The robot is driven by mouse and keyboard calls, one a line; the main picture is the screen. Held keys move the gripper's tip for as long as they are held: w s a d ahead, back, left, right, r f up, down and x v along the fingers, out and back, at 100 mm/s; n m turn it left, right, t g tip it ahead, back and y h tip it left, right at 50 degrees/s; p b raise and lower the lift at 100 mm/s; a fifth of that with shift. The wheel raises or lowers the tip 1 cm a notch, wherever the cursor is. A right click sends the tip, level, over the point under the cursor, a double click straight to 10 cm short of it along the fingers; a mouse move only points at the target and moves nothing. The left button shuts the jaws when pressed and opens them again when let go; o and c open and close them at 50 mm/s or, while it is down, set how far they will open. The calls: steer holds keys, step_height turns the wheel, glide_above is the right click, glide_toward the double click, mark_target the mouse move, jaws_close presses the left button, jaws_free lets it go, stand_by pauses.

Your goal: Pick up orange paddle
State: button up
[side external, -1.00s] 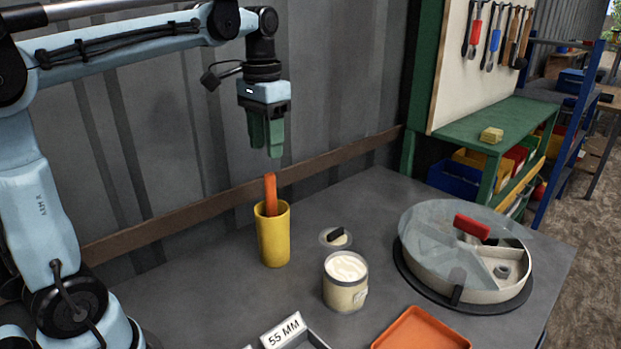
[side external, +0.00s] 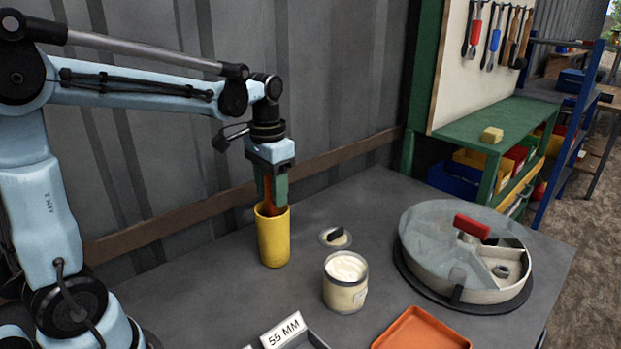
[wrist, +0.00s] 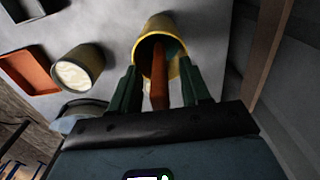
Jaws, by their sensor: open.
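The orange paddle (wrist: 159,92) stands in the yellow cup (side external: 273,240), with its handle sticking up out of the rim. My gripper (side external: 271,205) is directly above the cup with its green fingers pointing down at the rim. In the wrist view, the paddle handle lies between the two open fingers of my gripper (wrist: 160,85), and the yellow cup (wrist: 150,30) opens just beyond them. The paddle's lower part is hidden inside the cup. In the side view the fingers cover most of the handle.
A cream-filled jar (side external: 345,283) stands right of the cup, near a small round lid with a dark knob (side external: 336,237). A round divided container (side external: 485,285) with a clear cover is further right. An orange tray (side external: 422,330) and a "55 MM" tray (side external: 283,331) lie in front.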

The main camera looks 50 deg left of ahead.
steer(key=shift+f, duration=0.85)
jaws_close()
